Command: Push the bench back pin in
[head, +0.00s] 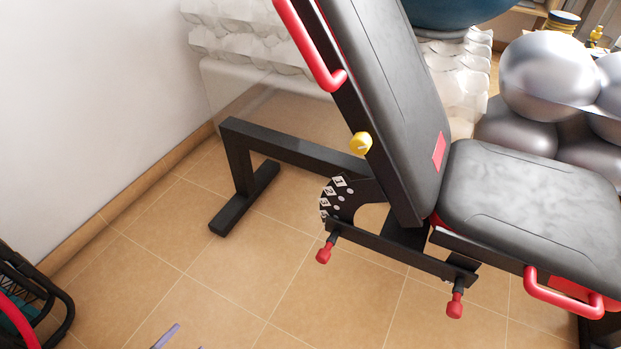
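The bench stands at the right of the head view, its black backrest (394,100) tilted up steeply and its seat (530,200) near level. A yellow round knob (361,143) sticks out at the backrest's side, above a curved plate (340,197) with numbered holes. Red-ended pins show lower on the frame, one below the plate (324,253) and one under the seat (455,305). I cannot tell how deep any pin sits. Slim lavender tips at the bottom edge, seemingly my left gripper (178,340), are far from the knob and mostly cut off. My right gripper is out of view.
A black rack (35,300) stands at the bottom left by the white wall. Silver balls (548,78) are stacked behind the seat at right. A pale stone-like block (240,45) stands behind the bench. The tiled floor (140,265) left of the bench is clear.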

